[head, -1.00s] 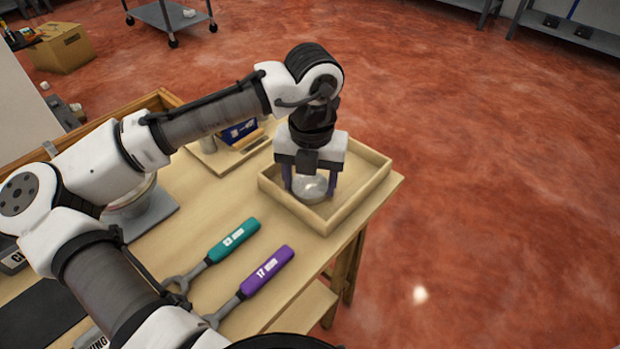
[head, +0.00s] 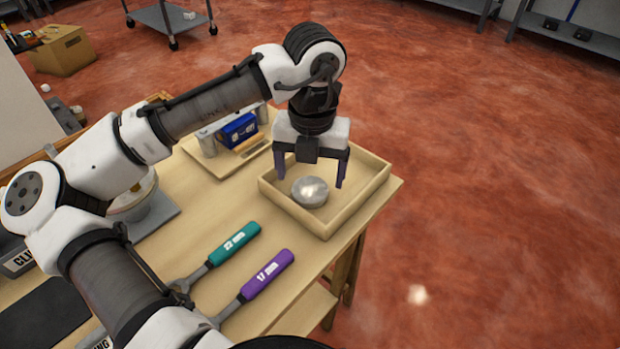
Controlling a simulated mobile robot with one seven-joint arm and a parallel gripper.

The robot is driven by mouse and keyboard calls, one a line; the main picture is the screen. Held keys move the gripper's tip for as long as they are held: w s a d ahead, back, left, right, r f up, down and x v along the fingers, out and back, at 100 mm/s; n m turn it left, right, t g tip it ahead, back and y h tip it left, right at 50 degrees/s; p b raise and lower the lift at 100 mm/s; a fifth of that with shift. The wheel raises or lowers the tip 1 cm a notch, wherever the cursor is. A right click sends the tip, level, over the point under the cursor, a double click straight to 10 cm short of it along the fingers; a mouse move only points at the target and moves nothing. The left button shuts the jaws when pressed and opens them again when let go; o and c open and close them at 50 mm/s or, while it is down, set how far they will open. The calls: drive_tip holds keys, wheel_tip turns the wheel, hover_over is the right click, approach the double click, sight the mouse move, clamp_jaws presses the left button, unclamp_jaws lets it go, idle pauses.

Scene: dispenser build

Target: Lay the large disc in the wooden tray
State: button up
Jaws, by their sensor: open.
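The large disc (head: 310,192), a round silvery metal piece, lies inside the wooden tray (head: 326,226) at the right end of the bench. My gripper (head: 310,178) is above the tray, pointing down. Its two dark purple fingers are spread wide, one on each side of the disc and apart from it. The gripper is open and empty. The far side of the disc is partly hidden by the gripper.
A teal-handled wrench (head: 234,243) and a purple-handled wrench (head: 266,275) lie on the bench in front of the tray. A board with a blue block (head: 238,130) stands behind. A grey plate (head: 158,214) with a round object is partly hidden by my arm.

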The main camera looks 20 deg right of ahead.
sight(312, 191)
wheel_tip(312, 191, up, 9)
drive_tip(key=p, duration=0.1)
drive_tip(key=shift+f, duration=0.15)
drive_tip(key=shift+s+d, duration=0.1)
